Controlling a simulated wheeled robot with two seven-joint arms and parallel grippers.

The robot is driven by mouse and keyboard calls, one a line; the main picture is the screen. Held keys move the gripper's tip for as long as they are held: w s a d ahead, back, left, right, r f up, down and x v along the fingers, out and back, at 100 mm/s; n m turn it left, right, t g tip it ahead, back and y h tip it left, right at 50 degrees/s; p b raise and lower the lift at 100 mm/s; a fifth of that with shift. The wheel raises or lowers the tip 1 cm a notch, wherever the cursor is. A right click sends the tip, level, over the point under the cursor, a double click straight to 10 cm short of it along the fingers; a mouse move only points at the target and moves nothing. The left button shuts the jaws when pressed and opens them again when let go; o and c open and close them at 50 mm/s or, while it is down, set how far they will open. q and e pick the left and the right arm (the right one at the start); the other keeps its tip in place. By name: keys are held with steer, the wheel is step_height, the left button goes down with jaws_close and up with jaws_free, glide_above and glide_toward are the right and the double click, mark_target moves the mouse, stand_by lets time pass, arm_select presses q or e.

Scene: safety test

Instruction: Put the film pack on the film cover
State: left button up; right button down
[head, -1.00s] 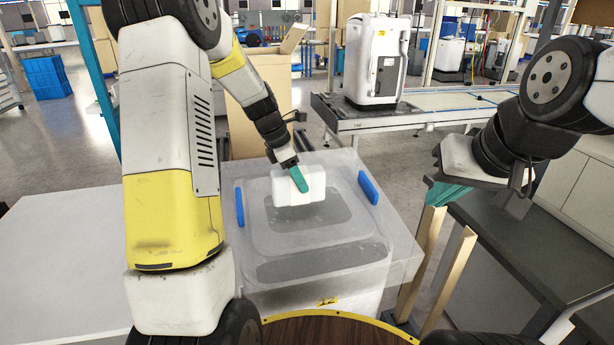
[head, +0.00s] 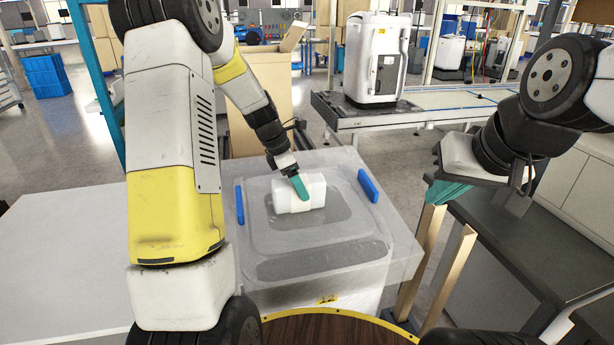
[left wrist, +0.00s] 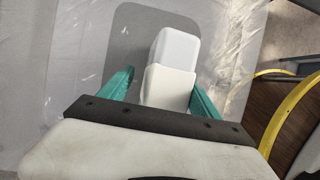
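The film pack (head: 284,198) is a white block lying on the film cover (head: 350,232), a translucent sheet draped over a box with grey patches on top. In the left wrist view the pack (left wrist: 172,72) shows as two stepped white parts over a grey patch of the cover (left wrist: 75,60). My left gripper (head: 300,187) is at the pack. Its teal fingers (left wrist: 162,82) stand open on either side of it, with a visible gap at the left finger. My right gripper (head: 447,192) hangs away at the right, empty; its finger spacing is unclear.
Blue handles (head: 368,186) sit at the cover's sides. A white table (head: 60,250) is at the left, a dark table (head: 520,235) at the right. Wooden posts (head: 450,277) stand before it. A cardboard box (head: 262,75) and conveyor (head: 440,108) are behind.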

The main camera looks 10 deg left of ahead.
arm_select(q)
steer(key=shift+r, duration=0.1)
steer(key=shift+r, duration=0.35)
steer(key=v, duration=1.1)
steer(key=shift+a+r, duration=0.1)
steer(key=shift+r, duration=0.2)
steer(key=s+d+r+m+t+y, duration=0.1)
steer(key=s+r+m+t, duration=0.1)
steer(key=s+m, duration=0.9)
steer(key=s+d+r+m+t+y, duration=0.1)
steer(key=s+r+m, duration=0.4)
steer(key=s+m, duration=0.7)
steer(key=s+d+t, duration=0.1)
steer(key=s, duration=0.2)
steer(key=shift+d+r, duration=0.2)
